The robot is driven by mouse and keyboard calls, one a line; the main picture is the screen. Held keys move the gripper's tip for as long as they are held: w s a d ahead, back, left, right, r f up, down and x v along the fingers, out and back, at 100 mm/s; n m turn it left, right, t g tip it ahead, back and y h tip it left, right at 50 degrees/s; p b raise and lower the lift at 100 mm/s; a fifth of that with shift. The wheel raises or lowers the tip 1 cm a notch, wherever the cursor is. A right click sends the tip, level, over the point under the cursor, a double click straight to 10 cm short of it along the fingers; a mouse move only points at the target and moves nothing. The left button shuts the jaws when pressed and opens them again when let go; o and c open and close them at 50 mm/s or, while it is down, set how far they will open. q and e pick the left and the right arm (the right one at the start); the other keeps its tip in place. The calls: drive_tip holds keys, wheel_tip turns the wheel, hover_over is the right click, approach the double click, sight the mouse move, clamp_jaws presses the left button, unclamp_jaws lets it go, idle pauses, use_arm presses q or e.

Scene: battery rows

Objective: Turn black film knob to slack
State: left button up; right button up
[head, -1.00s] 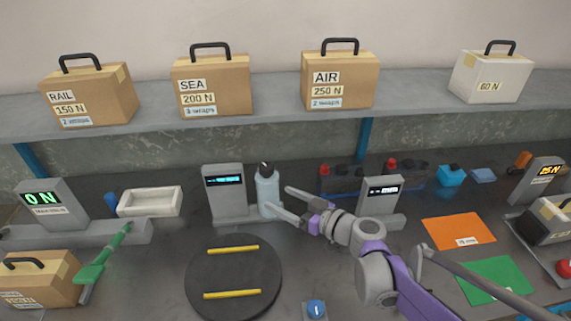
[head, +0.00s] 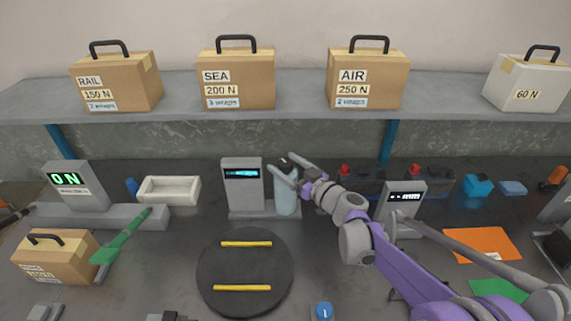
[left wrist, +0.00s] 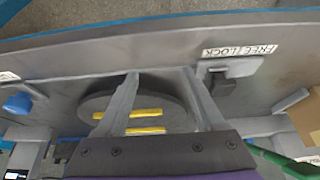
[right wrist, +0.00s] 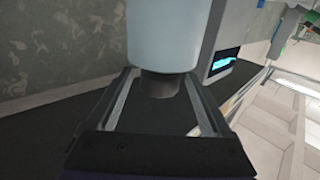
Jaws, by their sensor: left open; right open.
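The film roll (head: 287,198) is a pale blue upright cylinder beside a grey post with a lit display (head: 242,174). Its black knob (head: 286,162) is on top. In the right wrist view, which appears upside down, the knob (right wrist: 160,84) sits between the fingers, below the pale roll (right wrist: 168,35). My right gripper (head: 283,162) is open at the knob, one finger on each side; contact is not clear.
The turntable (head: 245,300) stands in front of the roll. A second grey display post (head: 403,190) and dark batteries with red caps are to the right. A white tray (head: 170,190) and green-handled tool (head: 123,236) lie left. Boxes line the shelf above.

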drive_tip(key=shift+w+a, duration=0.15)
drive_tip(key=shift+w, duration=0.05)
clamp_jaws()
idle(0.4)
use_arm(q)
drive_tip(key=shift+r, duration=0.15)
use_arm(e)
drive_tip(key=shift+n+g+y, duration=0.4)
drive_tip(key=shift+y, duration=0.1)
